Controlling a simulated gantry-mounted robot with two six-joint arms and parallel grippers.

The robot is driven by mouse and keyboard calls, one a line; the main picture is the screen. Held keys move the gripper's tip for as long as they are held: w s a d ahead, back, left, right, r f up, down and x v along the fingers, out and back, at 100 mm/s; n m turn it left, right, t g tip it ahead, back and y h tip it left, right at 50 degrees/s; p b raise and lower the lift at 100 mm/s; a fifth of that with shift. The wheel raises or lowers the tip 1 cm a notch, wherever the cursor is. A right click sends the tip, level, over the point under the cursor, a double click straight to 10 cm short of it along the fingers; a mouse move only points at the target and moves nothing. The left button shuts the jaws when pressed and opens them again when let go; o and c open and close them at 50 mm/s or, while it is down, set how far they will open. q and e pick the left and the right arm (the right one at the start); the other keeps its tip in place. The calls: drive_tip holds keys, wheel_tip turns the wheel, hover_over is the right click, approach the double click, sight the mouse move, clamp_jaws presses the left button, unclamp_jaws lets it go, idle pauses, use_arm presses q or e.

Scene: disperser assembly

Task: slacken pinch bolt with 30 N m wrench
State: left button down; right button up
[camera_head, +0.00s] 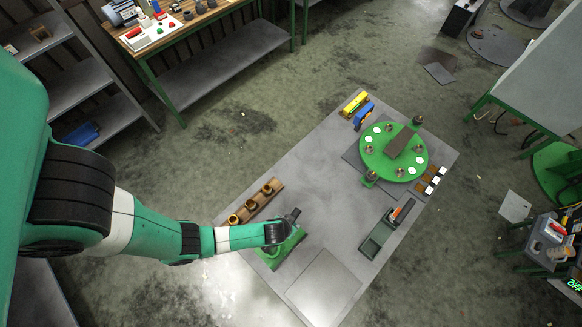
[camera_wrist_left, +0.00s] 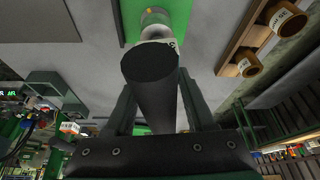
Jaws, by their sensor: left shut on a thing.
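My left gripper (camera_head: 288,219) is over the green block (camera_head: 285,249) at the near left of the grey table. In the left wrist view its fingers (camera_wrist_left: 158,110) are shut on a dark round handle (camera_wrist_left: 150,65). Beyond the handle's end is a white collar (camera_wrist_left: 155,32) with partly readable print, above the green surface. I take this to be the wrench; its head is hidden. The green round plate (camera_head: 405,175) carries several small metal posts and a brown block (camera_head: 402,142). I cannot tell which fitting is the pinch bolt. My right gripper is not in view.
A wooden rack (camera_head: 247,212) with three brass cups stands left of the gripper. A dark green tray (camera_head: 374,246) holds an orange-ended tool. Yellow (camera_head: 354,103) and blue (camera_head: 364,115) items lie at the table's far edge. The table's middle is clear.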

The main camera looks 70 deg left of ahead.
use_arm(q)
drive_tip(key=shift+w+r+p, duration=0.1)
drive_tip(key=shift+r+p, duration=0.65)
drive_tip(key=shift+r, duration=0.7)
